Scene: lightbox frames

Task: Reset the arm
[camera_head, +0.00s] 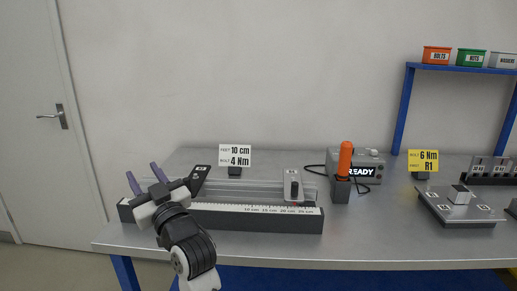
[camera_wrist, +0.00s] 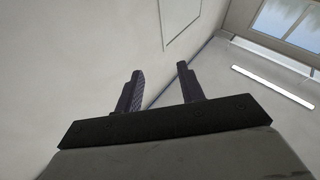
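My gripper (camera_head: 146,176) is raised at the left end of the workbench in the head view, in front of the ruler rail, with its fingers pointing up and away. The two purple-grey fingers stand apart with nothing between them. In the wrist view my gripper (camera_wrist: 160,85) is also open and empty, facing a bare wall (camera_wrist: 70,60), a window (camera_wrist: 285,25) and a ceiling lamp (camera_wrist: 272,88). My arm hides part of the rail's left end.
The bench (camera_head: 380,240) holds a ruler rail (camera_head: 270,220) with a sliding block (camera_head: 293,186), an orange-handled tool (camera_head: 345,160) in a holder, a READY box (camera_head: 370,165), sign cards (camera_head: 235,156), and a plate fixture (camera_head: 458,205). Bins (camera_head: 437,55) sit on a blue shelf. The bench front is clear.

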